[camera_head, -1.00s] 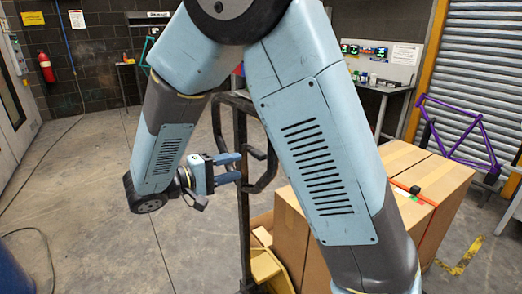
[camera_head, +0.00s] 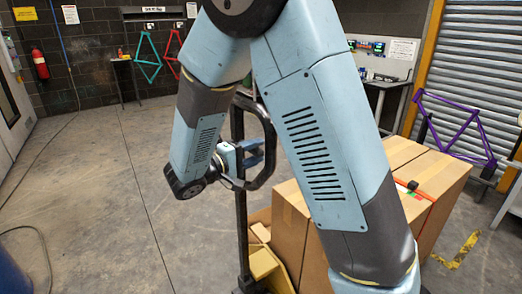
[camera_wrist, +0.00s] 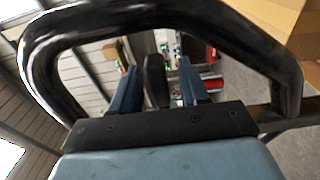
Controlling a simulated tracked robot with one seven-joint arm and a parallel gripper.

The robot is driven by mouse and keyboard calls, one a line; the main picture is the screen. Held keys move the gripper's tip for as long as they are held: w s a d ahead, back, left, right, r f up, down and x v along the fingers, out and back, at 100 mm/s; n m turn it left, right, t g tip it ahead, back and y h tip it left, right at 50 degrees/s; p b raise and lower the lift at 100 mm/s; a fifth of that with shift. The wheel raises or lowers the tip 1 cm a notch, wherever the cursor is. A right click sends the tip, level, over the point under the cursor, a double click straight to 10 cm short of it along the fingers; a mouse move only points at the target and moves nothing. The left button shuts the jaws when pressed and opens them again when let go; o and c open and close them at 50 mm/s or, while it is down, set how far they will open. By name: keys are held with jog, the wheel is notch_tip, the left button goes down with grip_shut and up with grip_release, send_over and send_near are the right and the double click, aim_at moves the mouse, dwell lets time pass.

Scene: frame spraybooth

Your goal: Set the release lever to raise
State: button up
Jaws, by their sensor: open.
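The black loop handle (camera_head: 270,140) of a pallet truck stands upright on its dark mast (camera_head: 240,220) in the head view. In the wrist view the loop (camera_wrist: 62,30) arches around my gripper. A short dark lever (camera_wrist: 155,82) shows inside the loop, between the two blue fingers of my gripper (camera_wrist: 158,66). The fingers are open, with a gap visible on each side of the lever. In the head view my gripper (camera_head: 257,152) reaches rightward into the handle from its left side. The lever cannot be made out in that view, and its setting cannot be read.
Large cardboard boxes (camera_head: 290,230) stand right of the mast, above a yellow part (camera_head: 262,262) of the truck. A purple bicycle frame (camera_head: 455,128) stands at the right. The grey floor (camera_head: 100,200) at left is mostly clear, apart from a cable.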

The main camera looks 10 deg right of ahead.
jog(key=shift+x, duration=1.1)
jog(key=shift+c, duration=0.2)
grip_shut()
